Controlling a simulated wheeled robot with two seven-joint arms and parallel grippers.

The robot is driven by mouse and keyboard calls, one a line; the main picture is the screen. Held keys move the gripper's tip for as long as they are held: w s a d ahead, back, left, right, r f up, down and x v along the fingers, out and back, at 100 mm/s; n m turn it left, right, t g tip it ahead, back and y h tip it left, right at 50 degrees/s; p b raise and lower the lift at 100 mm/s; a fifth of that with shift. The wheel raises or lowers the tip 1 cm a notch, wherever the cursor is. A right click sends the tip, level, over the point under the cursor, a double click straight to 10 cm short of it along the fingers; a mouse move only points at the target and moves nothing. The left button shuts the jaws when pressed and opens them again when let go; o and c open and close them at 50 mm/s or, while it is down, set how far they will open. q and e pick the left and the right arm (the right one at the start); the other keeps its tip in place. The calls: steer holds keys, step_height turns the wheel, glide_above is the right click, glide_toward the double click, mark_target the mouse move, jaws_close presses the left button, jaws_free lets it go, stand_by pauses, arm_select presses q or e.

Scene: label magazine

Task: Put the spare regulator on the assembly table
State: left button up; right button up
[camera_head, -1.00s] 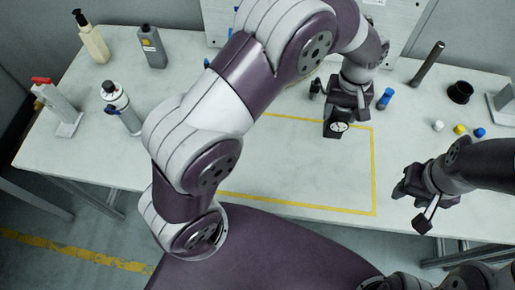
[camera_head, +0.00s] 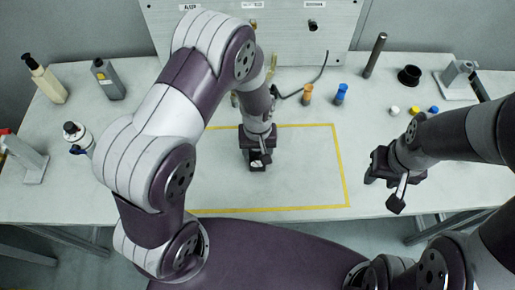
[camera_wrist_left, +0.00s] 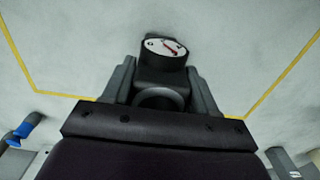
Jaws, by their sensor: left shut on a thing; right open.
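The regulator (camera_wrist_left: 165,48), a black body with a round white gauge dial and a red needle, is between the fingers of my left gripper. It also shows small in the head view (camera_head: 258,165), below the fingers. My left gripper (camera_head: 257,147) is shut on it, inside the yellow outlined area of the assembly table (camera_head: 290,185). I cannot tell whether the regulator touches the tabletop. My left arm hides part of the outline's left side. My right gripper (camera_head: 383,188) is open and empty, right of the outline near the table's front edge.
An upright panel (camera_head: 300,45) stands behind the table, with a dark cable in front. Orange (camera_head: 307,94) and blue (camera_head: 340,94) cylinders stand behind the outline. A dark rod (camera_head: 375,55), black ring (camera_head: 409,75) and small caps are at right. Bottles (camera_head: 107,80) stand at left.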

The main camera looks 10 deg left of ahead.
arm_select(q)
steer(key=shift+f, duration=0.15)
steer(key=o, duration=1.4)
steer(key=shift+c, duration=0.2)
step_height(320, 180, up, 12)
steer(key=shift+s+a+r+b, duration=0.15)
steer(key=shift+r+b, duration=0.05)
steer(key=shift+b, duration=0.4)
steer(key=s+a+r+m+t, duration=0.1)
steer(key=s+a+r+m, duration=0.1)
steer(key=s+a, duration=0.5)
steer(key=shift+s+r+m, duration=0.35)
steer(key=shift+s+m, duration=0.25)
steer(key=shift+m, duration=0.1)
